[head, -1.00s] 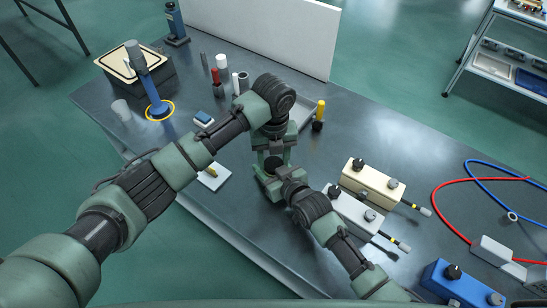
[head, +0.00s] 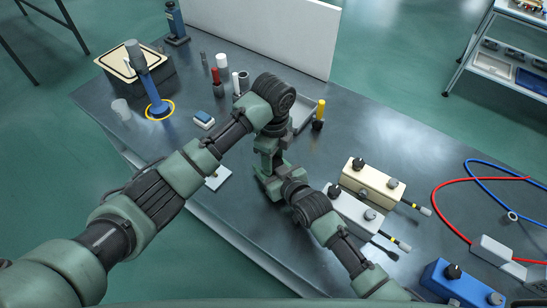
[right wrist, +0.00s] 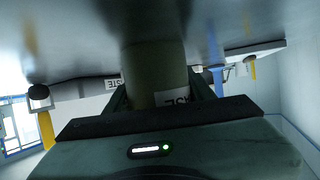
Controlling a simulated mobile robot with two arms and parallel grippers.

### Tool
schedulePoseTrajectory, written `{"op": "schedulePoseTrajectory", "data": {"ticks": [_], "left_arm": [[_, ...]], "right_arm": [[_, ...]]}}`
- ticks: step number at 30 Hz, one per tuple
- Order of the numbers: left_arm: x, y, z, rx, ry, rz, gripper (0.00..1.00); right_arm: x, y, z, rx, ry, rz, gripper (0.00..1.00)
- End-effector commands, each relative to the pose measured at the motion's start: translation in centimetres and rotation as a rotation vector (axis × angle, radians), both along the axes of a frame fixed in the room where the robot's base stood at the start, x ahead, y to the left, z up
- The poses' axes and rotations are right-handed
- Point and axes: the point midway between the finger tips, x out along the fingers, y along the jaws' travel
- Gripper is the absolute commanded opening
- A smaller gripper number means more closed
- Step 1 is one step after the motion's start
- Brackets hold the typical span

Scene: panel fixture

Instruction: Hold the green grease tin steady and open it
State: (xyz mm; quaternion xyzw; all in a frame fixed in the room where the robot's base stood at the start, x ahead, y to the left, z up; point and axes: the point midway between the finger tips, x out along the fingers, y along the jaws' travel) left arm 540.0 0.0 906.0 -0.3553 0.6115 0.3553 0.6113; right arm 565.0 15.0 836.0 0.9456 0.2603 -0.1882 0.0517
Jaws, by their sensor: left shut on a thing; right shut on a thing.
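The green grease tin (right wrist: 155,72) fills the middle of the right wrist view as an olive-green cylinder. A white label ending in "ASE" shows on its side. My right gripper (right wrist: 160,100) is shut on it, one finger on each side. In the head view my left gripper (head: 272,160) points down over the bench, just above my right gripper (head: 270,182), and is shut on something. The two grippers and wrists hide the tin there, so I cannot see its lid or whether it is open.
On the bench (head: 420,150), a cream box (head: 368,184) and a white box (head: 350,214) with knobs stand right of the grippers. A grey tray (head: 300,112) and a yellow-topped tool (head: 319,115) are behind. Red and blue hoses (head: 437,212) lie at right. A white panel (head: 260,35) stands behind.

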Motion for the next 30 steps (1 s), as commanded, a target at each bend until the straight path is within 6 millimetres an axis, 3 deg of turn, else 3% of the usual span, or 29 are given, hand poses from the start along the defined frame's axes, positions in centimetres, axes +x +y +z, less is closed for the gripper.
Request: {"op": "schedulePoseTrajectory", "data": {"ticks": [3,4,6,14,24,30], "left_arm": [[0.0,0.0,0.0,-0.001,0.0,-0.002,0.0],[0.0,0.0,0.0,-0.001,0.0,-0.003,0.53],[0.0,0.0,0.0,-0.001,0.0,-0.003,0.69],[0.0,0.0,0.1,0.0,0.001,-0.004,0.69],[0.0,-0.1,4.0,-0.002,-0.001,-0.006,0.69],[0.0,0.0,4.6,0.0,0.001,-0.031,0.66]], "right_arm": [[0.0,0.0,0.0,0.0,0.0,0.0,0.0],[0.0,0.0,0.0,0.0,0.0,0.0,0.0],[0.0,0.0,0.0,0.0,0.0,0.0,0.0],[0.0,0.0,0.0,0.0,0.0,0.0,0.0],[0.0,0.0,0.0,0.0,0.0,0.0,0.0],[0.0,0.0,0.0,0.0,0.0,0.0,0.0]]}}
